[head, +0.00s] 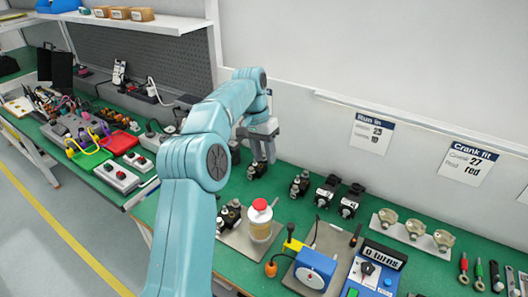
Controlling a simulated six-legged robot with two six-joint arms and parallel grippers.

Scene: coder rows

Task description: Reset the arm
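My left arm (190,190) is teal and rises from the bottom of the head view, bending at the elbow toward the back wall. Its grey gripper (263,158) points down over the green bench (300,180) near the wall. A small black device (256,170) stands just under the fingertips; I cannot tell whether they touch it. The fingers are small and close together here, so their opening is unclear. My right gripper is not in view.
A jar with a red lid (261,218), a blue box (315,268) and a counter unit (376,270) stand on the front bench. Switch boxes (117,176) and cables crowd the left bench. A shelf (130,20) hangs above.

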